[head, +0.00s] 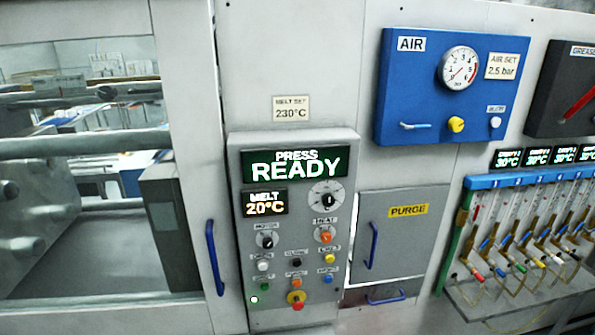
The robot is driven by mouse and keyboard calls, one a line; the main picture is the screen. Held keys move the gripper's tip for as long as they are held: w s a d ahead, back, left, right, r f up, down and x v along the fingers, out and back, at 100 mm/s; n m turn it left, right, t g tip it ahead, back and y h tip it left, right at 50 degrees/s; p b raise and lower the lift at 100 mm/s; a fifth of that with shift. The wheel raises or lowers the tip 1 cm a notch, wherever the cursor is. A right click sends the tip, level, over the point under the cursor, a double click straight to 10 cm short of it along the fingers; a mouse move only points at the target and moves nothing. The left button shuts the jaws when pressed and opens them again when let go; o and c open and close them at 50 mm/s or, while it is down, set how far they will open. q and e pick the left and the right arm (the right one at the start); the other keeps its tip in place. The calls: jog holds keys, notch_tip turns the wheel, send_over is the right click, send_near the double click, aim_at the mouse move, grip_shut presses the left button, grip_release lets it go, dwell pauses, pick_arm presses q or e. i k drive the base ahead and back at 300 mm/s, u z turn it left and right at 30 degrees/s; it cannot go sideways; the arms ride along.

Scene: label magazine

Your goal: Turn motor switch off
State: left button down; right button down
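The motor switch (267,241) is a small black rotary knob under a "MOTOR" label, at the left of the grey control panel (346,148). Its pointer is too small to read surely. The panel's upper display (293,164) reads "PRESS READY". Neither of my grippers is in view, and nothing covers the switch.
An orange heat knob (325,237) and a white dial (326,199) sit right of the switch. Several coloured buttons and a red knob (297,302) lie below. Blue handles stick out at the left door (214,257) and purge door (373,245).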

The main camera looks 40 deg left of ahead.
aim_at(267, 243)
jog(key=u, duration=1.85)
jog(key=k, duration=1.15)
jog(key=u, duration=1.25)
jog(key=i, duration=1.3)
jog(key=z, duration=1)
